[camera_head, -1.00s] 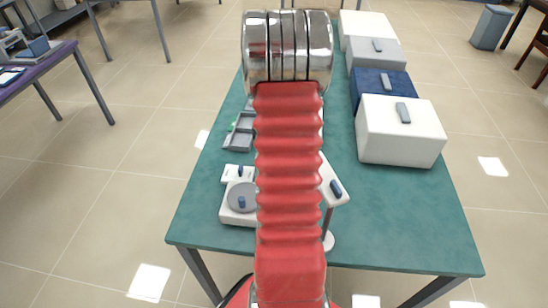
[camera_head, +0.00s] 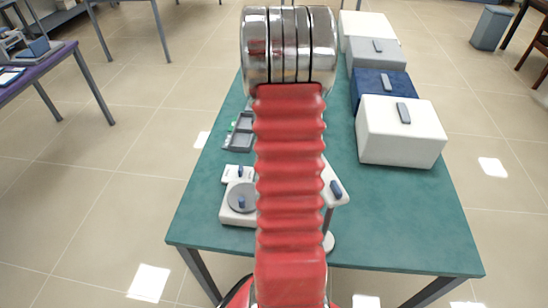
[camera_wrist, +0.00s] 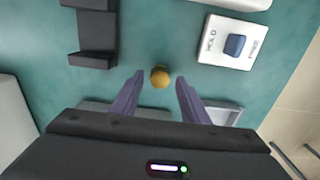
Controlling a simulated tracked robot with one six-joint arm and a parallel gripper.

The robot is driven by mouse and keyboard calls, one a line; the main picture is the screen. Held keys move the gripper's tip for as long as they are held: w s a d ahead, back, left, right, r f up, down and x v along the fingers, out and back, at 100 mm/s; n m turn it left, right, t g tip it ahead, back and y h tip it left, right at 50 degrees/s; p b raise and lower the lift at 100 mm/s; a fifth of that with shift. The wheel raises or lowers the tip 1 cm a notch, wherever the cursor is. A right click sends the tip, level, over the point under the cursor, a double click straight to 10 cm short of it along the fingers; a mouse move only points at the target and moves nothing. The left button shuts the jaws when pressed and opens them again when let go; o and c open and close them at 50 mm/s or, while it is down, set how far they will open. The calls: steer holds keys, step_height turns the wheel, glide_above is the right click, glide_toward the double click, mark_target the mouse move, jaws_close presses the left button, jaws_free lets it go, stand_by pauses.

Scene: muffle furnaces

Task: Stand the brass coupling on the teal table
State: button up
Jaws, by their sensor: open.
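In the wrist view a small round brass thing (camera_wrist: 160,76), which I take for the brass coupling, shows from above against the teal table (camera_wrist: 185,25). My gripper (camera_wrist: 158,77) is open, with its two purple fingers pointing towards it, one on each side. The brass thing lies between the fingertips or just beyond them, with gaps to both. I cannot tell its height or whether it is upright. In the head view my red and chrome arm hides my gripper and the coupling; the teal table (camera_head: 400,225) shows around the arm.
A white device (camera_wrist: 229,42) with a blue button stands close right of the coupling. A dark grey holder (camera_wrist: 97,35) is at upper left, and a grey tray lies partly behind my gripper. Boxes, including a white one (camera_head: 400,135), line the table's right side. The table's front right is clear.

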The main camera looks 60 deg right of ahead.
step_height(320, 180, up, 9)
steer(key=shift+r, duration=0.15)
stand_by(0.9)
steer(key=w+a+r+n+t, duration=0.1)
steer(key=w+a+r+n, duration=0.15)
steer(key=a, duration=0.45)
steer(key=w+a+r+n+h, duration=0.1)
steer(key=a+r, duration=0.3)
steer(key=a, duration=0.3)
steer(key=w+a+r+n+t, duration=0.1)
steer(key=w+a+r+n, duration=0.1)
steer(key=a+r, duration=0.35)
steer(key=s+a+n+t, duration=0.1)
steer(key=s+a+n, duration=0.2)
steer(key=a, duration=0.8)
steer(key=s+a+n+t+y, duration=0.1)
steer(key=s+a+n, duration=0.3)
steer(key=a, duration=0.7)
steer(key=shift+s+a+r+t, duration=0.3)
steer(key=shift+s+t, duration=0.5)
steer(key=shift+s, duration=0.4)
steer(key=shift+c, duration=0.2)
